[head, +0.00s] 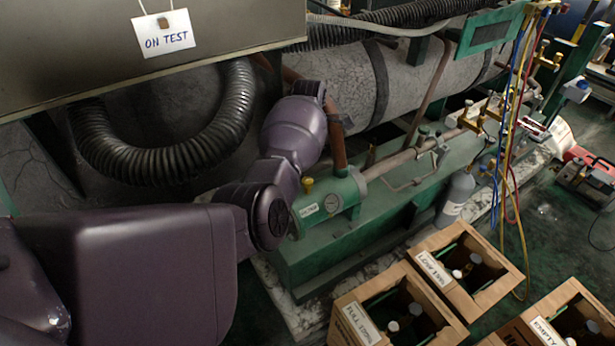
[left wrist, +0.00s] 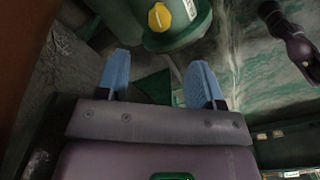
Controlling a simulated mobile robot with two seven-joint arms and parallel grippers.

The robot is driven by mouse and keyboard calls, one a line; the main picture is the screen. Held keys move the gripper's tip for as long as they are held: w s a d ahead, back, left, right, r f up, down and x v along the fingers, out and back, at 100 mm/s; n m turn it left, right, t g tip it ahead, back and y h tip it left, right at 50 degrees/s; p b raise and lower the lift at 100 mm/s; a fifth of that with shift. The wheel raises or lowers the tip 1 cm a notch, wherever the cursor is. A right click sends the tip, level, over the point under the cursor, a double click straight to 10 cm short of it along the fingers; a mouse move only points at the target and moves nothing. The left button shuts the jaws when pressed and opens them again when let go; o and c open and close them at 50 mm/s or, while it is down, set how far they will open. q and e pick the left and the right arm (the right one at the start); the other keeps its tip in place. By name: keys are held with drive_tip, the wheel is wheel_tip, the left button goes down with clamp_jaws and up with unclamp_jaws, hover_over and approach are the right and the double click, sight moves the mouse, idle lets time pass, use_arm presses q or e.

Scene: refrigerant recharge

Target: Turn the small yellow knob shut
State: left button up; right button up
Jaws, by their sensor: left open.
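In the left wrist view the yellow knob (left wrist: 160,17) is at the top, on a round green body. My left gripper (left wrist: 161,60) has its two blue fingers apart with nothing between them. The knob shows beyond the fingertips and roughly in line with the gap, apart from both fingers. In the head view my left arm hides its own gripper. My right gripper does not show in the head view.
Cardboard crates (head: 452,262) of bottles stand on the floor at the lower right. A grey bottle (head: 457,197) stands beside the green base, near hanging coloured hoses (head: 513,110). A black corrugated hose (head: 170,165) loops behind my left arm. A brown pipe (head: 336,130) rises close to it.

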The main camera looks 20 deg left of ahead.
sight(308, 180)
use_arm(q)
wheel_tip(308, 180, down, 10)
drive_tip(key=b, duration=0.3)
drive_tip(key=shift+r, duration=0.15)
drive_tip(key=shift+f, duration=0.55)
drive_tip(key=c, duration=0.9)
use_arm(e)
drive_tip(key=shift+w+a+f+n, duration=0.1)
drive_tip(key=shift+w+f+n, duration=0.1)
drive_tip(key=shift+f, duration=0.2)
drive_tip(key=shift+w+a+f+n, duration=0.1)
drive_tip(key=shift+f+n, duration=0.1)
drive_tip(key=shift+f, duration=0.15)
